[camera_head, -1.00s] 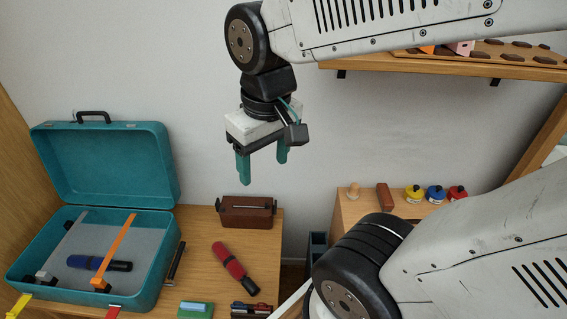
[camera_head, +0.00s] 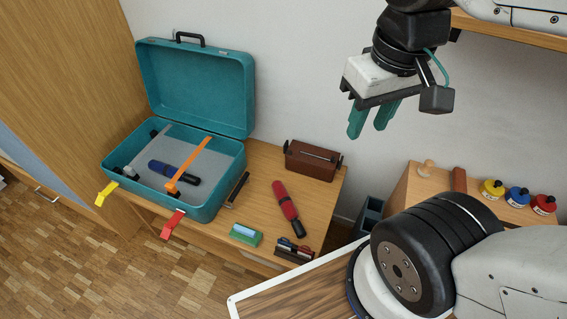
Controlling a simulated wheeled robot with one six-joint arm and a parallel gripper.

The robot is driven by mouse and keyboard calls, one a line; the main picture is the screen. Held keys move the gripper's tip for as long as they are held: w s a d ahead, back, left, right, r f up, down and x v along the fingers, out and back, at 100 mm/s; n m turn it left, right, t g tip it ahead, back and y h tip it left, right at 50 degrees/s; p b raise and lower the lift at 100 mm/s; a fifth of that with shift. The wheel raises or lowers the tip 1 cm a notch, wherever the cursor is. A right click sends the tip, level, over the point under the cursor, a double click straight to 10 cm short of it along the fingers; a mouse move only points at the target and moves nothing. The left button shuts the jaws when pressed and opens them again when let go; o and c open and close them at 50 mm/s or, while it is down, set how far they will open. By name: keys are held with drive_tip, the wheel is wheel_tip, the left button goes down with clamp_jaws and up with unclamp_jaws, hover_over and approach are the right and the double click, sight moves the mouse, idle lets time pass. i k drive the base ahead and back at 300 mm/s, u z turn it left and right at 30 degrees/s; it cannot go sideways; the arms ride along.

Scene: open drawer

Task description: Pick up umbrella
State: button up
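Two folded umbrellas show in the head view. A red umbrella (camera_head: 285,202) with a black handle lies on the wooden desk (camera_head: 327,201), right of the open teal suitcase. A dark blue umbrella (camera_head: 173,172) with a black end lies inside the suitcase (camera_head: 199,91), partly under an orange strap (camera_head: 189,162). My gripper (camera_head: 373,121) hangs in the air, above and to the right of the red umbrella. Its two teal fingers are apart with nothing between them, pointing down.
A brown box (camera_head: 313,161) stands at the desk's back. A green block (camera_head: 245,235), a dark penholder (camera_head: 294,250) and a black bar (camera_head: 237,188) lie around the red umbrella. Several paint jars (camera_head: 517,197) stand on the right cabinet. A shelf (camera_head: 502,32) is above.

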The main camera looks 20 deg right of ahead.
sight(289, 211)
drive_tip(key=u, duration=0.05)
drive_tip(key=k, duration=0.5)
drive_tip(key=u, duration=1.65)
drive_tip(key=i, duration=0.45)
drive_tip(key=z, duration=2)
